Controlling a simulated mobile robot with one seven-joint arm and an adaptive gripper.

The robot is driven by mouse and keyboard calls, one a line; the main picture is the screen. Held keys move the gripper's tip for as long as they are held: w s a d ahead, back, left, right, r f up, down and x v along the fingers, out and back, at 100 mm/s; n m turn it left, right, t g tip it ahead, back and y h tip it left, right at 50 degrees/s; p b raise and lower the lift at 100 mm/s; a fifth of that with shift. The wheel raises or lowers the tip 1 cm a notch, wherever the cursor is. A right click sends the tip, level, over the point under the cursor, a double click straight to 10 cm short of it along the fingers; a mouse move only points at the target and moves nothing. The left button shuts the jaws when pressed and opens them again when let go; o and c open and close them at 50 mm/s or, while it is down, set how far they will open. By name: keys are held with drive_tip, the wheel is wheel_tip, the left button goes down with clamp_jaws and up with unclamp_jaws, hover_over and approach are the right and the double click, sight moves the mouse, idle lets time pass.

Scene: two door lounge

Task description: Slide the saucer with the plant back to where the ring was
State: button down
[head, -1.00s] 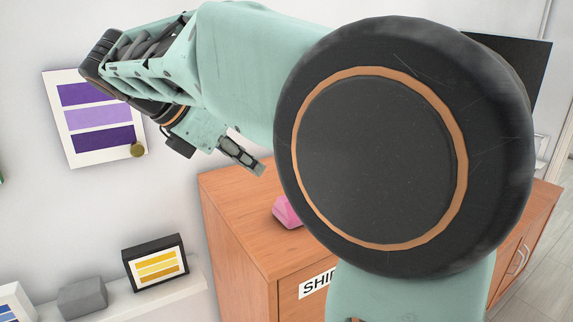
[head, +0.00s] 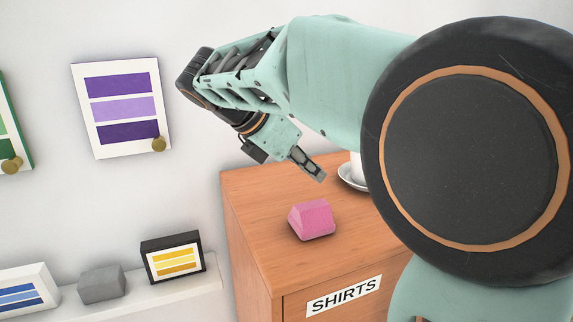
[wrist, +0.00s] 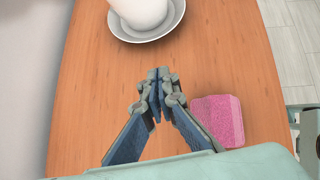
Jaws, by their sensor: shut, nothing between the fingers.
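The white saucer (wrist: 150,37) sits on the wooden cabinet top (head: 258,205), at the top of the wrist view, with a white pot (wrist: 142,8) on it. The pot is cut off by the frame, and no leaves show. In the head view, my arm hides most of the saucer (head: 349,180) and pot (head: 356,164). My gripper (head: 318,174) is shut and empty above the cabinet, left of the saucer. In the wrist view its fingertips (wrist: 158,74) point towards the saucer with a gap between them. No ring shows.
A pink block (head: 312,219) lies on the cabinet top near my gripper; it is right of the fingers in the wrist view (wrist: 218,121). A SHIRTS label (head: 344,296) is on the cabinet front. The wood between fingers and saucer looks clear. A wall is behind.

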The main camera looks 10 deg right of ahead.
drive_tip(key=x, duration=0.5)
drive_tip(key=shift+d+f, duration=0.2)
drive_tip(key=shift+d, duration=0.15)
drive_tip(key=shift+w+d+r, duration=0.1)
drive_tip(key=shift+w+d, duration=0.15)
drive_tip(key=shift+d, duration=0.3)
drive_tip(key=shift+w+d, duration=0.25)
drive_tip(key=shift+d, duration=0.3)
drive_tip(key=shift+w+d, duration=0.25)
drive_tip(key=shift+d, duration=0.3)
